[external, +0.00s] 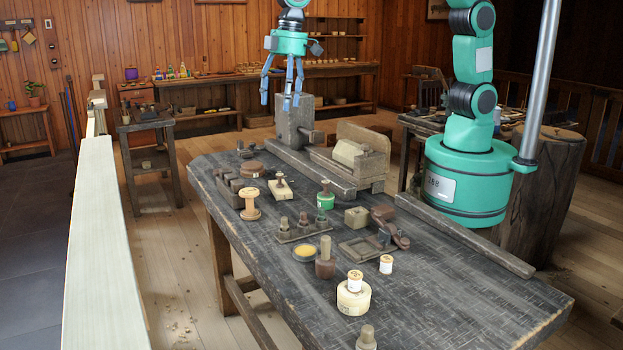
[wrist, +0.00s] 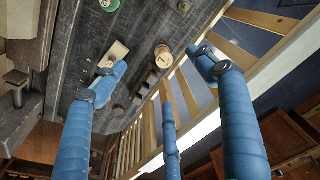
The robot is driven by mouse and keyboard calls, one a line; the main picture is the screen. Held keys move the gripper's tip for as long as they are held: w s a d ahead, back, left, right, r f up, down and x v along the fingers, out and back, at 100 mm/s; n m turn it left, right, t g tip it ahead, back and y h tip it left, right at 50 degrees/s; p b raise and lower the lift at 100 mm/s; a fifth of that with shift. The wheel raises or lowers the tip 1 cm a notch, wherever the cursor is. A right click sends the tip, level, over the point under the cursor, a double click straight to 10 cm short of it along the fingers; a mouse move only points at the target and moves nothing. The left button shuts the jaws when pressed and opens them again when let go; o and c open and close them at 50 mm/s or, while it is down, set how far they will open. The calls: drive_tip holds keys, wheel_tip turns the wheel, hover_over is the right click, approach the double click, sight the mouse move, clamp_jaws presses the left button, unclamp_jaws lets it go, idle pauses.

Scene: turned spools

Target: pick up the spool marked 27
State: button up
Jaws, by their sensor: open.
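Several spools stand on the dark workbench (external: 420,290), and I cannot read the number 27 on any of them. A pale wooden spool (external: 250,205) stands near the left edge; what looks like it shows in the wrist view (wrist: 163,57) with an unclear mark on top.
A lathe-like wooden machine (external: 345,160) stands at the bench's far right. The bench's front right is clear. A pale rail (external: 103,240) runs along the left.

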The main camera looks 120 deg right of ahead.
drive_tip(key=m+g, duration=0.1)
hover_over(249, 192)
wheel_tip(249, 192, down, 15)
drive_tip(key=shift+d+f, duration=0.2)
drive_tip(key=shift+f+b, duration=0.6)
drive_tip(key=shift+f, duration=3.7)
drive_tip(key=shift+f+b, duration=0.55)
drive_tip(key=shift+f, duration=2.05)
drive_tip(key=c, duration=1.3)
